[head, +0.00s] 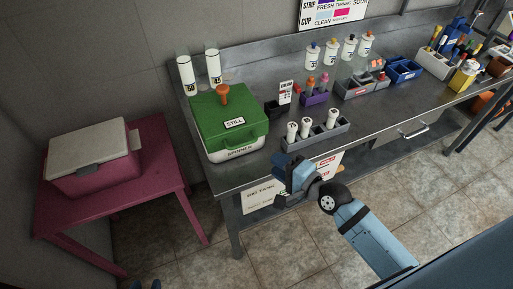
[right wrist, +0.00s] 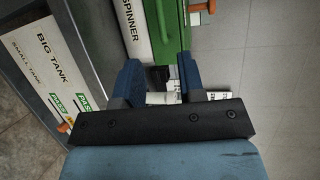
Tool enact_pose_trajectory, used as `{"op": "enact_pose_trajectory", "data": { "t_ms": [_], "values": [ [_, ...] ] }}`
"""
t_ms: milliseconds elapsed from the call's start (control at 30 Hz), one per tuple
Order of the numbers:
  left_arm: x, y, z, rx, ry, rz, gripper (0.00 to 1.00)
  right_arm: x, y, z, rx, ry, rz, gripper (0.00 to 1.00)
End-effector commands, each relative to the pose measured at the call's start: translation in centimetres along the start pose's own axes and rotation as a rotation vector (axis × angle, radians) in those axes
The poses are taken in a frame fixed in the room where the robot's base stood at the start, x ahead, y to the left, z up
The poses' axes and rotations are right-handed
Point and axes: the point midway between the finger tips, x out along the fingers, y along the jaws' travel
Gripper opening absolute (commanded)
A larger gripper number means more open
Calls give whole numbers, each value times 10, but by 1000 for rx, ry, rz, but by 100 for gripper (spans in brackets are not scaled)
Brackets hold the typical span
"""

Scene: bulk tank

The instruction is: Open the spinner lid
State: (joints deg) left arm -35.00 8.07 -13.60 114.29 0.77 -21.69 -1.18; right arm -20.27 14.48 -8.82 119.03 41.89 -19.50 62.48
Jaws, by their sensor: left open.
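The spinner (head: 236,155) stands at the left end of the metal bench, with a white body and a green lid (head: 215,108). The lid is shut, with an orange knob (head: 222,92) and a "STILL" sign on top. The spinner's white side (right wrist: 133,28) and green edge also show in the right wrist view. My right gripper (head: 281,184) is in front of the bench edge, to the lower right of the spinner and apart from it. Its fingers (right wrist: 155,82) are open. My left gripper (head: 146,286) barely shows at the bottom edge, open, far from the spinner.
A grey rack (head: 325,136) with white-capped vials stands right of the spinner. Two white cylinders (head: 213,66) stand behind it. A pink table (head: 185,200) with a pink cooler box (head: 95,170) stands left. The floor between is clear.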

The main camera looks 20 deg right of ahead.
Motion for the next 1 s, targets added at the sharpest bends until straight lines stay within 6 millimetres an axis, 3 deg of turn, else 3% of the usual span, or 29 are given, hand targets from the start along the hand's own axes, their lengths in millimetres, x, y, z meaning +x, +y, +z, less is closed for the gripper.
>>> {"op": "enact_pose_trajectory", "data": {
  "t_ms": [167, 600, 800, 1000],
  "values": [
    [-4, 1, -2, -3, -2, 1, 43, 24, -3, 0, 4, 0, -3, 36],
    [-8, 0, -7, -3, -4, -2, 43, 112, -2, 0, 0, 0, 0, 36],
    [-8, 0, -7, -2, -6, -3, 43, 131, -1, 1, 0, 0, 1, 36],
    [-7, -1, -7, -2, -6, -3, 43, 135, 0, 0, 0, 0, 1, 36]
  ]
}}
